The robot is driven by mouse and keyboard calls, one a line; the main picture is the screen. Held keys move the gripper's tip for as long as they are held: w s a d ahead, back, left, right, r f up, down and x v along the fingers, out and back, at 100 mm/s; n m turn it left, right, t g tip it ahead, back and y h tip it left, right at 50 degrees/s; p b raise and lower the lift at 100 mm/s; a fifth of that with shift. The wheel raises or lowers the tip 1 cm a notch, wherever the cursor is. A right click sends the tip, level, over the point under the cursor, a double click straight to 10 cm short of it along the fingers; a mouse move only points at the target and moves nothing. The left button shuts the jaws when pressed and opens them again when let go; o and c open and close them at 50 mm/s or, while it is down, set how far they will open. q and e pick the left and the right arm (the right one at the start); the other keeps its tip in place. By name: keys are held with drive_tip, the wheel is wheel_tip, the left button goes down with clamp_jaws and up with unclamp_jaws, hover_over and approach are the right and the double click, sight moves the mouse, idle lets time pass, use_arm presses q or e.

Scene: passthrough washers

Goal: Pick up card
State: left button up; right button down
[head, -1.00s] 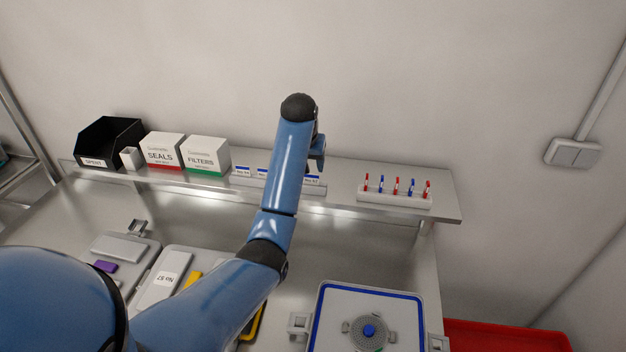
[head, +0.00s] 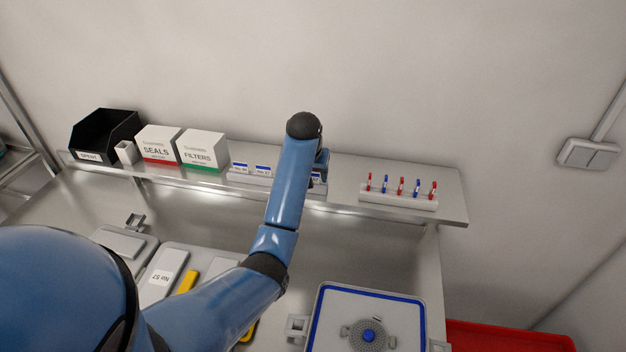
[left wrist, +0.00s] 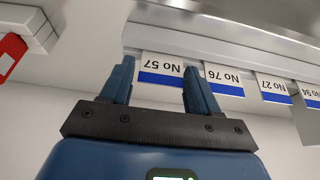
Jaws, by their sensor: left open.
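Several white cards with blue bands stand in a row in a pale holder (head: 250,180) on the shelf. In the left wrist view the card No 57 (left wrist: 162,68) appears between the fingertips of my left gripper (left wrist: 157,80). The fingers are open, and I cannot tell whether either touches the card. Next to it are the cards No 76 (left wrist: 224,80), No 27 (left wrist: 273,88) and No 94 (left wrist: 309,94). In the head view my arm hides part of the card row and most of the left gripper. My right gripper is not in view.
The shelf (head: 345,170) also holds a pen rack (head: 398,200), a seals box (head: 158,145), a filters box (head: 203,150) and a black bin (head: 103,135). Below are a tray labelled No 57 (head: 163,278) and a blue-edged case (head: 320,300). A red bin (head: 510,338) is lower right.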

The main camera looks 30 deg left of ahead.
use_arm(q)
drive_tip(key=shift+s+r, duration=0.25)
drive_tip(key=shift+s, duration=0.2)
drive_tip(key=c, duration=0.4)
drive_tip(key=shift+c, duration=1.3)
drive_tip(key=shift+w+f, duration=0.1)
drive_tip(key=shift+c, duration=0.6)
drive_tip(key=shift+w, duration=0.15)
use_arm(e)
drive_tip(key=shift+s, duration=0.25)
